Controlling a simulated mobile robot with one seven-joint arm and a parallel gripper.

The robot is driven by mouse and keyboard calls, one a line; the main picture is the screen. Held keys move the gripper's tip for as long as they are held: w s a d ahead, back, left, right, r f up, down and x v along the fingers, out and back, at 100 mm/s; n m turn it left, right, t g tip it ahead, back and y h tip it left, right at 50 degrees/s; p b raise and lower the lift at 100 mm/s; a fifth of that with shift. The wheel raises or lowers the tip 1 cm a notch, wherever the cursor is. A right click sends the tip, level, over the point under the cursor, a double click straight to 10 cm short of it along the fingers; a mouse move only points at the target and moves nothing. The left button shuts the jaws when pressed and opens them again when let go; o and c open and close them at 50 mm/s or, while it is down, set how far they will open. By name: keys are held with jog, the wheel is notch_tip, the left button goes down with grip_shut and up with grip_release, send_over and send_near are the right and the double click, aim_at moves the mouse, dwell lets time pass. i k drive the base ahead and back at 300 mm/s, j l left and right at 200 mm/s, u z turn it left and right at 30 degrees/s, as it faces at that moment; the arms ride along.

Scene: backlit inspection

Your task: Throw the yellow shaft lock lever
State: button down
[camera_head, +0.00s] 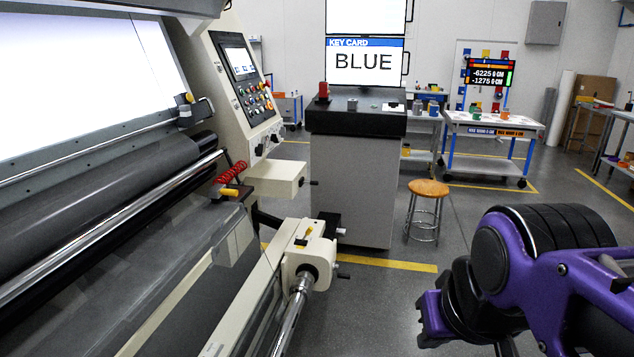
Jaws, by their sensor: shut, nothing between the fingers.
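The yellow shaft lock lever (304,236) sits on top of a cream bearing block (311,250) at the end of the machine's front rail. It is small in view and appears to lie at a slant in a slot. A bright metal shaft (292,317) runs from the block toward the lower edge. My purple and black arm fills the lower right, clear of the block with floor between them. I cannot make out my gripper's fingers in this view.
A second yellow handle (230,191) sits by a red coiled cord (231,174) on the machine. A control panel (243,75) is above. A dark-topped grey cabinet (352,178) and a stool (427,210) stand behind. Floor right of the block is open.

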aim_at(310, 229)
jog(key=i+l+z, duration=0.15)
jog(key=i, duration=1)
jog(key=j, duration=0.05)
